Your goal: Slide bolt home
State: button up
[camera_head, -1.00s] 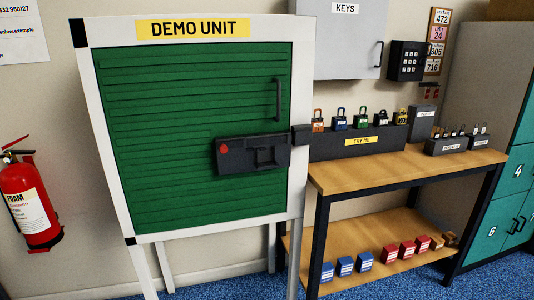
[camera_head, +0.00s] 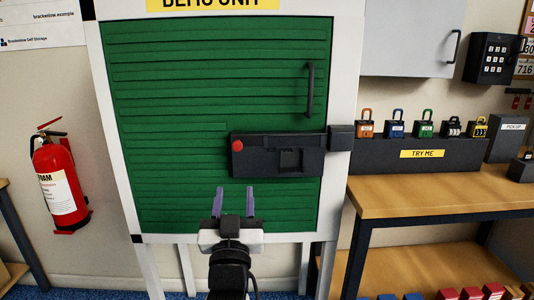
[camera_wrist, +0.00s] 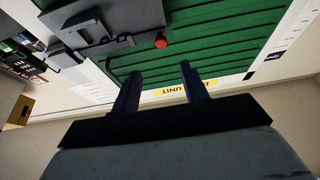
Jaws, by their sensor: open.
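The green demo door (camera_head: 180,100) stands upright in a white frame. A dark bolt housing (camera_head: 262,157) is mounted across its right side, with a red round knob or marker (camera_head: 238,146) at its left end and a raised dark block (camera_head: 290,160) near its middle. A dark keeper (camera_head: 341,138) sits on the frame to the right of the housing. My gripper (camera_head: 235,201) is open and empty, below the housing and apart from it. In the wrist view the housing (camera_wrist: 108,40) and red marker (camera_wrist: 161,41) lie beyond my open fingers.
A vertical door handle (camera_head: 310,90) is above the housing. A wooden bench (camera_head: 430,194) with several padlocks on a dark stand (camera_head: 415,155) stands at right. A red fire extinguisher (camera_head: 60,185) hangs at left. The door front around my gripper is clear.

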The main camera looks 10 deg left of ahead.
aim_at(238, 149)
jog(key=p+x, duration=0.3)
jog(key=x, duration=1)
jog(key=shift+w+a+r+p, duration=0.15)
jog(key=shift+w+r+p, duration=0.05)
jog(key=shift+p, duration=0.15)
grip_shut()
